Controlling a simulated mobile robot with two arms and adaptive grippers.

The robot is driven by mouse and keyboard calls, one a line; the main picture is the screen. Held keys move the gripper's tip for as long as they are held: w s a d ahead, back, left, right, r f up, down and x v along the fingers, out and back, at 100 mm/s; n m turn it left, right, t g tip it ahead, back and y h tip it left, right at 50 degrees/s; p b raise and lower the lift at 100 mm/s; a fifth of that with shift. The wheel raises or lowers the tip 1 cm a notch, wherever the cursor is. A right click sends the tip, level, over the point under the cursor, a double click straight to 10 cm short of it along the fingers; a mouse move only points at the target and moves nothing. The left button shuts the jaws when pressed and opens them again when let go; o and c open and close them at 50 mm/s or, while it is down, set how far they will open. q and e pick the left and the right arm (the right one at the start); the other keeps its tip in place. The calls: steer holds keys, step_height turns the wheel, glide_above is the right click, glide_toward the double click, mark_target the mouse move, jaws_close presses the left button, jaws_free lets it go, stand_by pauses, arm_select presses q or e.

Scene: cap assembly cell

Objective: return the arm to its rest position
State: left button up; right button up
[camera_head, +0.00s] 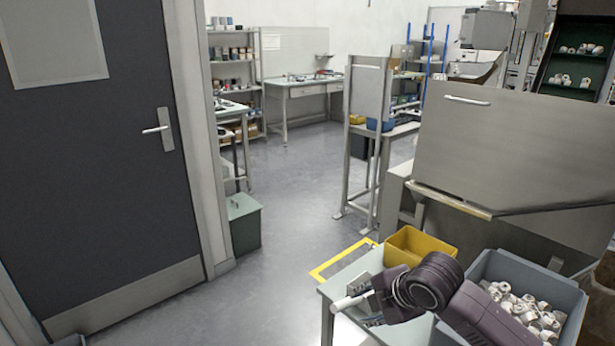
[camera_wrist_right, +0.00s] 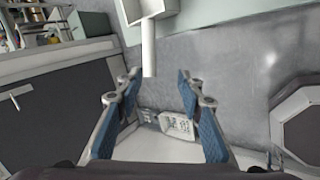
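My right arm reaches in from the lower right in the head view. Its gripper (camera_head: 360,302) is over the small pale table (camera_head: 343,275), to the left of the bins. In the right wrist view the two blue-padded fingers of this gripper (camera_wrist_right: 160,88) stand well apart. Nothing is clearly held between them. A pale post (camera_wrist_right: 148,48) shows beyond the fingertips; I cannot tell its distance. A white rod-like piece (camera_head: 350,301) shows at the gripper in the head view; what it belongs to is unclear. My left gripper is not in view.
A yellow bin (camera_head: 416,242) and a grey bin (camera_head: 566,291) of white caps (camera_head: 524,308) stand close to my right arm. A large grey metal hopper (camera_head: 520,150) rises behind them. A dark door (camera_head: 100,190) is at left. The floor (camera_head: 290,200) between is largely clear.

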steer(key=s+a+f+m+g, duration=0.1)
steer(key=s+a+f+m, duration=0.1)
steer(key=s+f+m, duration=0.45)
steer(key=s+a+f+m, duration=0.2)
steer(key=s+f, duration=0.2)
steer(key=s, duration=0.5)
steer(key=s+d+f+m+g+h, duration=0.1)
steer(key=s+d+f+m, duration=0.1)
steer(key=s+d+m, duration=0.3)
steer(key=s+d+f+m+g+h, duration=0.1)
steer(key=s+m, duration=0.2)
steer(key=s, duration=0.4)
steer(key=s+d+f+m+h, duration=0.1)
steer(key=s+d+f+m, duration=0.1)
steer(key=s+d+m, duration=0.3)
step_height(320, 180, down, 25)
steer(key=s+a+n+g, duration=0.2)
steer(key=s+d+f, duration=0.2)
steer(key=s+f, duration=1.5)
steer(key=s, duration=0.1)
steer(key=shift+d+f+g, duration=0.15)
steer(key=shift+d+g, duration=0.2)
steer(key=shift+g, duration=0.05)
